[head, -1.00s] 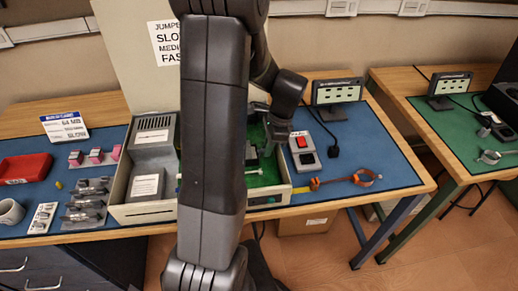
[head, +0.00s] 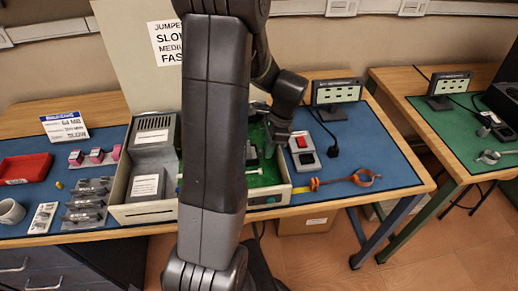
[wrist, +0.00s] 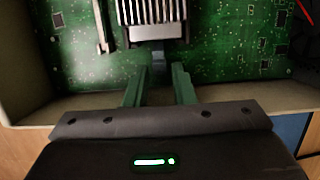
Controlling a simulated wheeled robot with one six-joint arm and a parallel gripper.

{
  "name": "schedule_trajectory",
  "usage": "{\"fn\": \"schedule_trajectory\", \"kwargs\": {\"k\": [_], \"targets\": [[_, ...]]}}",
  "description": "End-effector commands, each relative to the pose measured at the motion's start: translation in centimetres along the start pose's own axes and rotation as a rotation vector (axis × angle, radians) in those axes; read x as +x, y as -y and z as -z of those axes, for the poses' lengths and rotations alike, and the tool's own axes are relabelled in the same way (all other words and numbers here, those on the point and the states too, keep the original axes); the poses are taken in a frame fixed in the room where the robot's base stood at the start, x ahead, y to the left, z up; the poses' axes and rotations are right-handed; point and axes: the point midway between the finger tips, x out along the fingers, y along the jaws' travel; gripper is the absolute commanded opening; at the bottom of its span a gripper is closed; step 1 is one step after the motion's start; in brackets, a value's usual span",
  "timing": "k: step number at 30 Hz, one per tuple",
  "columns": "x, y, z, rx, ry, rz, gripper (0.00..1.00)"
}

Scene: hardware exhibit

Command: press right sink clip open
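A finned heat sink (wrist: 155,14) sits on the green circuit board (wrist: 225,55) at the top of the wrist view. A small blue-grey clip tab (wrist: 158,58) sticks out from its near edge. My gripper (wrist: 161,70) has two green fingers standing apart, with the tab between and just beyond their tips. I cannot tell whether they touch it. A pale lever-like bar (wrist: 103,28) stands left of the sink. In the head view my gripper (head: 270,150) is low inside the open computer case (head: 288,182); my arm hides much of the case.
A switch box with a red button (head: 302,150) and a small display (head: 338,92) stand right of the case. An orange wrist strap (head: 360,179) lies in front.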

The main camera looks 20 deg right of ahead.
Motion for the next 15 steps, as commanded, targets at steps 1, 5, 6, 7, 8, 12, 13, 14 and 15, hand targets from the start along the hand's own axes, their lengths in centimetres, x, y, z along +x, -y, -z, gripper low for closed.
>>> {"fn": "schedule_trajectory", "kwargs": {"k": [1, 5, 6, 7, 8, 12, 13, 14, 15], "targets": [[0.0, 0.0, 0.0, 0.0, 0.0, 0.0, 0.23], [-0.1, 0.0, 0.0, 0.0, 0.0, 0.0, 0.23], [-0.2, 0.0, 0.0, 0.0, 0.0, 0.0, 0.23], [-0.3, 0.0, -0.1, 0.0, 0.0, 0.0, 0.23], [-0.4, 0.0, -0.1, 0.0, 0.0, 0.0, 0.23], [-1.3, 0.0, -0.3, 0.0, 0.0, 0.001, 0.23], [-1.6, 0.0, -0.4, 0.0, 0.0, 0.001, 0.23], [-1.8, 0.0, -0.5, 0.0, 0.0, 0.001, 0.23], [-2.1, 0.0, -0.5, 0.0, 0.0, 0.001, 0.23]]}}
